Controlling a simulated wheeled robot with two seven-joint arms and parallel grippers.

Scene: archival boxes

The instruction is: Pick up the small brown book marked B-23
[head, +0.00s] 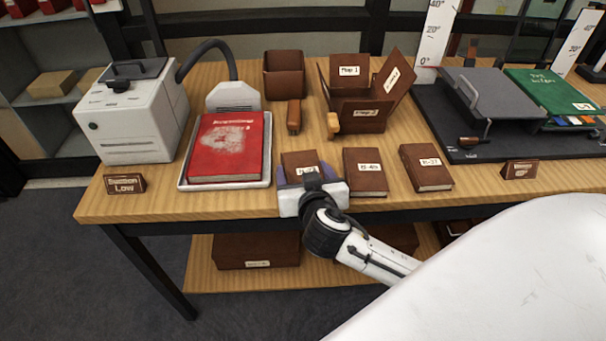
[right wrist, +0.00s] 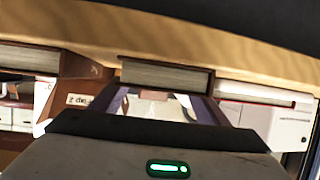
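Three small brown books lie in a row along the table's front edge. The left book (head: 299,160) has a label partly hidden by my right gripper, so I cannot read it in full. The middle book (head: 365,172) and the right book (head: 426,167) have small white labels, too blurred to read surely. My right gripper (head: 305,174) is at the left book, its bluish fingers spread to either side of it. In the right wrist view, a book's pale page edge (right wrist: 165,75) lies just ahead of the open fingers (right wrist: 160,104). My left gripper is not in view.
A large red book (head: 226,147) lies on a white tray (head: 182,184) to the left, close to my gripper. Brown boxes (head: 284,74) and a folding box (head: 362,115) stand behind. A dark mat (head: 440,138) lies right. Brown boxes (head: 257,250) sit on the lower shelf.

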